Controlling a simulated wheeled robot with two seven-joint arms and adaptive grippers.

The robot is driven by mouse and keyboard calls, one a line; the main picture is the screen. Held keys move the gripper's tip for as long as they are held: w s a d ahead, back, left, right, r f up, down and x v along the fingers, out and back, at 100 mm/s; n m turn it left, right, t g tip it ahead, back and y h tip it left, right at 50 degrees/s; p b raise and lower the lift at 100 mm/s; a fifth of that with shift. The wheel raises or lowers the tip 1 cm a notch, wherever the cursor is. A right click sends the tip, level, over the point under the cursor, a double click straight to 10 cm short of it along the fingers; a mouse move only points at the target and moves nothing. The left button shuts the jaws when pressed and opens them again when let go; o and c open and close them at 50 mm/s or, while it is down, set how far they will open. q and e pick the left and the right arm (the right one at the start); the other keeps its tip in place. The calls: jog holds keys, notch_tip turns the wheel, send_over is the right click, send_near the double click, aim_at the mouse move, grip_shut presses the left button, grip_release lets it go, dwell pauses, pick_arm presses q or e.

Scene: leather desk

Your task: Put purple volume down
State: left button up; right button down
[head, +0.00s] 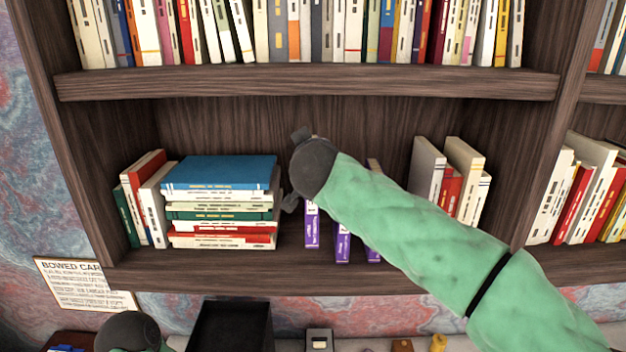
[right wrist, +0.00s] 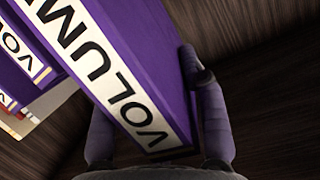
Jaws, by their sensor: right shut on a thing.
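My right gripper (head: 296,170) is inside the middle shelf bay, with my arm reaching in from the right. In the right wrist view, my right gripper (right wrist: 148,92) has a finger on each side of a purple volume (right wrist: 150,50) with a white label and is shut on it. In the head view, the leftmost purple spine (head: 312,228) shows just below the gripper and appears to be this volume. Two other purple volumes (head: 343,246) (head: 374,250) stand to its right, partly behind my arm. I cannot tell whether the held volume touches the shelf board.
A flat book stack topped by a blue book (head: 220,172) lies left of the gripper. Upright white and red books (head: 462,185) stand at right. The upper shelf (head: 300,83) is overhead. A sign (head: 85,285) and dark box (head: 230,328) are below.

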jog(key=w+f, duration=0.3)
jog(key=f, duration=0.3)
jog(key=shift+a+f, duration=0.25)
jog(key=shift+w+f, duration=0.1)
jog(key=shift+f, duration=0.05)
jog(key=c, duration=0.7)
grip_release()
jog(key=shift+f, duration=0.15)
jog(key=b+v, duration=0.1)
jog(key=v, duration=1.1)
